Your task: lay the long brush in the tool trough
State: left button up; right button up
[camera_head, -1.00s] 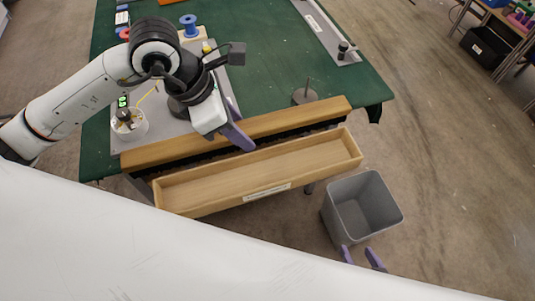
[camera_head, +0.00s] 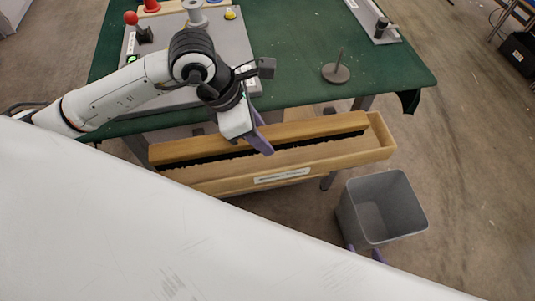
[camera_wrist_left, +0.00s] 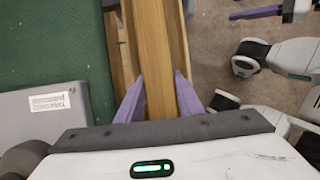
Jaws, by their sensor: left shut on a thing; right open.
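The long brush (camera_head: 312,129) is a wooden bar with a dark bristle strip along its lower side. My left gripper (camera_head: 262,141) is shut on it near its middle; the bar also runs between the purple fingers in the left wrist view (camera_wrist_left: 152,60). The tool trough (camera_head: 225,187) is a long, shallow wooden box with a label on its front wall. The brush lies lengthwise over its opening, covering the back part; I cannot tell whether it touches the floor of the trough. My right gripper (camera_head: 363,252) is open and empty near the bin, mostly hidden by my white body.
A grey bin (camera_head: 382,205) stands right of the trough. Behind it is the green table (camera_head: 300,80) with a grey board (camera_head: 235,45), an upright pin on a round base (camera_head: 336,71) and a grey plate at the back right.

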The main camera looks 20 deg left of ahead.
pick_arm(q)
notch_tip(320, 180, down, 6)
jog(key=shift+f, duration=0.25)
jog(key=o, duration=0.7)
jog(key=shift+f, duration=0.15)
jog(key=shift+c, duration=0.2)
jog(key=shift+o, duration=0.2)
jog(key=shift+a+r, duration=0.1)
jog(key=shift+r, duration=0.3)
jog(key=v, duration=1.1)
jog(key=shift+s+r, duration=0.15)
jog(key=shift+r, duration=0.1)
